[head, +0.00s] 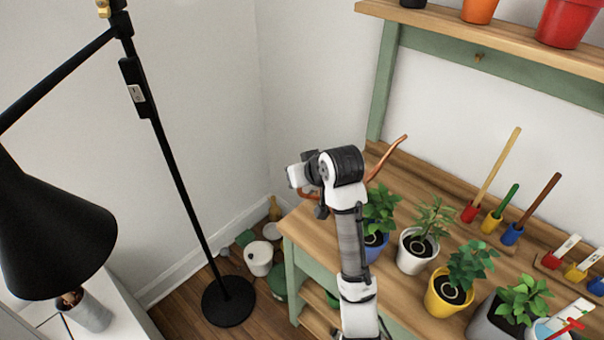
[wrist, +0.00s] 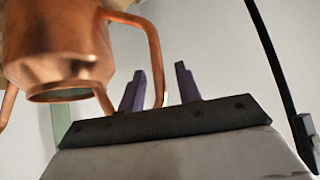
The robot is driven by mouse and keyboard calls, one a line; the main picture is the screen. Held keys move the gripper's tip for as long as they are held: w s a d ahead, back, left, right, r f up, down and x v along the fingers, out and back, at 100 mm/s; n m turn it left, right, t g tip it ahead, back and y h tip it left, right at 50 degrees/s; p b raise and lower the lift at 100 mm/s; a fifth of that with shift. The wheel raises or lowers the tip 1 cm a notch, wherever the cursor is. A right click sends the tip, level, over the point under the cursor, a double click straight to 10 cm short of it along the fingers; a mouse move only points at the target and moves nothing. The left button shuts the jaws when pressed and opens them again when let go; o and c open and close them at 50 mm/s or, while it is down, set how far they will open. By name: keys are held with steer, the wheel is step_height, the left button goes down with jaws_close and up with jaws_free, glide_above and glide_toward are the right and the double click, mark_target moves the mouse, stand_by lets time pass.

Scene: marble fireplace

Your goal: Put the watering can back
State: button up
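The copper watering can (head: 391,156) is mostly hidden behind my arm in the head view; its long thin spout sticks out to the right above the workbench. In the wrist view the can's shiny body (wrist: 62,45) fills the upper left, with its curved handle reaching down to the right. My gripper (wrist: 160,82) is open, with its two purple fingers on either side of the handle and a visible gap to the right finger. In the head view my gripper (head: 307,188) is at the bench's left end, its fingers partly hidden. Whether the can rests on the bench is hidden.
Potted plants (head: 418,248) stand along the wooden workbench (head: 305,226), right of my arm. Small tools in coloured holders (head: 492,222) stand behind them. A shelf (head: 480,32) with pots hangs above. A black floor lamp (head: 228,300) stands left, near pots on the floor (head: 259,258).

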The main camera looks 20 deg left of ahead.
steer(key=v, duration=1.2)
